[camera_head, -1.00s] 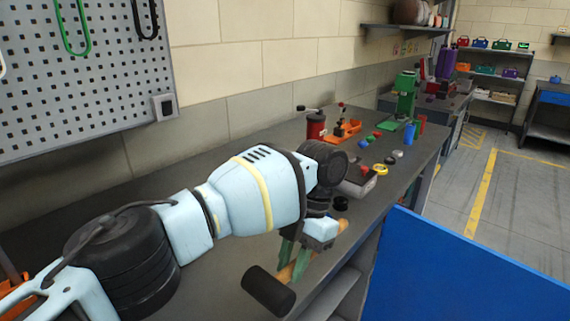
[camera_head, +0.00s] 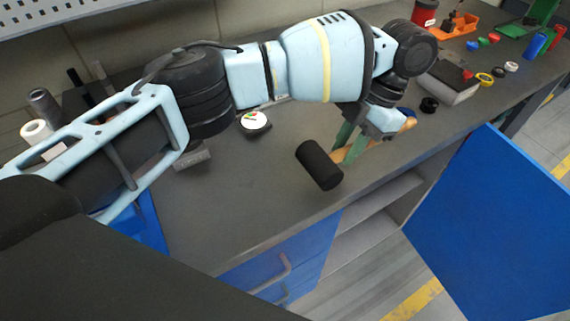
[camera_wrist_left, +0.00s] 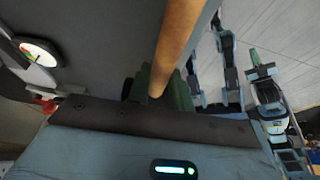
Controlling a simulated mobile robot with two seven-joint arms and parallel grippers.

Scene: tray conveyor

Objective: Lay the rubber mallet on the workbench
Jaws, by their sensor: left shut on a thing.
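The rubber mallet has a black cylindrical head (camera_head: 319,165) and a wooden handle, which also shows in the left wrist view (camera_wrist_left: 180,40). My left gripper (camera_head: 349,146) is shut on the handle with its green fingers, close to the head. The head is tilted and shows over the front part of the workbench (camera_head: 230,210); I cannot tell whether it touches the top. A light blue part with a green tip, seemingly my right arm and gripper (camera_wrist_left: 262,72), shows small at the right of the left wrist view; its jaws are unclear.
A round gauge (camera_head: 254,121) lies on the bench behind the mallet. A grey box (camera_head: 447,82), a black ring (camera_head: 429,104) and small coloured parts lie further right. A blue panel (camera_head: 500,220) stands in front of the bench. The bench top left of the mallet is mostly clear.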

